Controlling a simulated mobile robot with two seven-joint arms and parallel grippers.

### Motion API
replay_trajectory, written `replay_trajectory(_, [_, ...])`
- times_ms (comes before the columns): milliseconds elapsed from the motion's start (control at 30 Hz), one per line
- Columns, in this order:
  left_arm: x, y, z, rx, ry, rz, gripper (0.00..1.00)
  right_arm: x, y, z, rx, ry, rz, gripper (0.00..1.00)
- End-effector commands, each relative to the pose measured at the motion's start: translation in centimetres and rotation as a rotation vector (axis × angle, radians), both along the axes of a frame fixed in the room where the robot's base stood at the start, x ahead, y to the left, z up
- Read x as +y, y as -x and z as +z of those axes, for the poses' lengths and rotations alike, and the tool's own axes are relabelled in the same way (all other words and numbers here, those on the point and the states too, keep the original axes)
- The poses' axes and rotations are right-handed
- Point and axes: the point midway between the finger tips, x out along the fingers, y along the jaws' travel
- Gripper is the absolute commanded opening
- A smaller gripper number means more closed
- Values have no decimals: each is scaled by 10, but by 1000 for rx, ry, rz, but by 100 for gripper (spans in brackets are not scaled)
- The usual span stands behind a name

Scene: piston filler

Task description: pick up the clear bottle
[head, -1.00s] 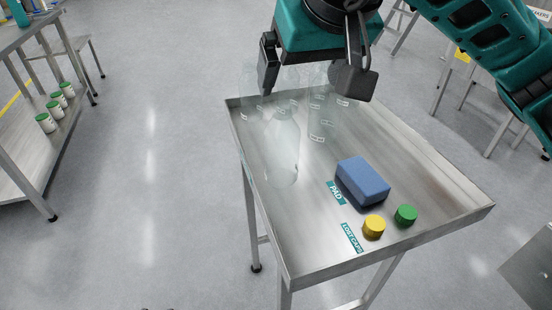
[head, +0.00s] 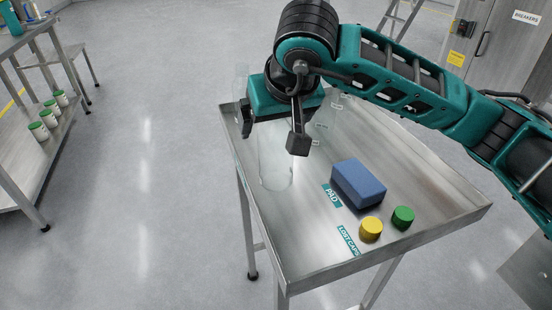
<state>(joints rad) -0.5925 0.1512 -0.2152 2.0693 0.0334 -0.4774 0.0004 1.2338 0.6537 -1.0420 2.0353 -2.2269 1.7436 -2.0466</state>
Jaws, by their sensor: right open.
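A clear bottle (head: 275,168) stands on the steel table, near its left edge. It is see-through and its outline is faint. My right gripper (head: 272,136) is open, pointing down, with one finger on each side of the bottle's upper part in the head view. The bottle's top is hidden behind the gripper. I cannot tell whether the fingers touch it. My left gripper is not in view.
Other clear containers (head: 318,128) stand at the table's back, partly hidden by my arm. A blue pad (head: 358,183), a yellow cap (head: 371,228) and a green cap (head: 402,217) lie on the steel table (head: 300,245). White jars (head: 39,131) sit on a shelf at left.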

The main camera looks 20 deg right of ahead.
Motion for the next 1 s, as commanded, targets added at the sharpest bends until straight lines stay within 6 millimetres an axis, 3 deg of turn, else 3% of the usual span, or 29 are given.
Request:
replay_trajectory(233, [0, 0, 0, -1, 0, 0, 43, 0, -1, -1, -1, 1, 1, 93])
replay_trajectory(1000, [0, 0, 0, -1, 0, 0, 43, 0, 0, 0, -1, -1, 1, 21])
